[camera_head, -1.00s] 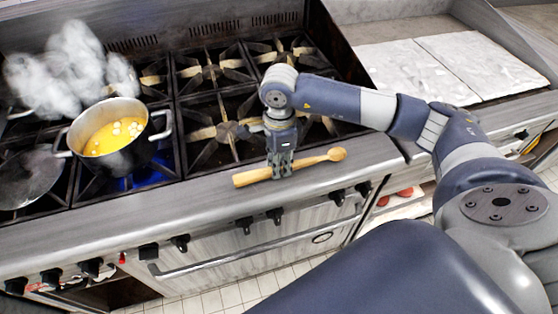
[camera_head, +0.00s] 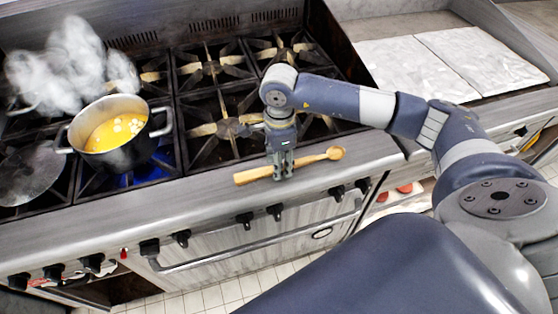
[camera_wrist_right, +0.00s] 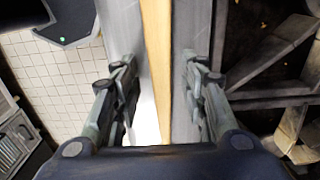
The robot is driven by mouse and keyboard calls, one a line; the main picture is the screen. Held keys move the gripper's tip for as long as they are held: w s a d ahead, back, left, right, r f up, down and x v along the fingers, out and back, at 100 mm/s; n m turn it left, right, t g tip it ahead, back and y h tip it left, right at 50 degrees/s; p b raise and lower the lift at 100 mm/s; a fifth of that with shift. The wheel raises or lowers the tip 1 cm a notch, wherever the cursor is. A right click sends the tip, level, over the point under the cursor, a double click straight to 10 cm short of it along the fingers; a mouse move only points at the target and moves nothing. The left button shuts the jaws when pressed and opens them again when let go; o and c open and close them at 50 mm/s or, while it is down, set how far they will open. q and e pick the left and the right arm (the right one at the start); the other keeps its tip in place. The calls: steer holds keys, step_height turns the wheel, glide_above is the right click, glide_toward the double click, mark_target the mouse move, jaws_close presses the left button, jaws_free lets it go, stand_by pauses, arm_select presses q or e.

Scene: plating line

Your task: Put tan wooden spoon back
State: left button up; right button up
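The tan wooden spoon (camera_head: 252,175) lies on the steel front ledge of the stove, its bowl end to the right and its handle end to the left. My right gripper (camera_head: 282,174) points down over the middle of the spoon and hides a short stretch of it. In the right wrist view, the spoon's handle (camera_wrist_right: 157,50) runs between the two fingers of my right gripper (camera_wrist_right: 162,100). The fingers are open, with gaps visible on both sides of the handle. My left gripper is not in view.
A steaming pot of yellow soup (camera_head: 113,150) sits over a blue flame at the left. A pan or lid (camera_head: 28,175) is beside it. Stove knobs (camera_head: 243,222) line the front below the ledge (camera_head: 110,205). A pale counter surface (camera_head: 420,70) is at the right.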

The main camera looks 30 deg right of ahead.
step_height(320, 180, up, 12)
steer(key=b, duration=0.2)
steer(key=shift+f, duration=0.15)
stand_by(0.5)
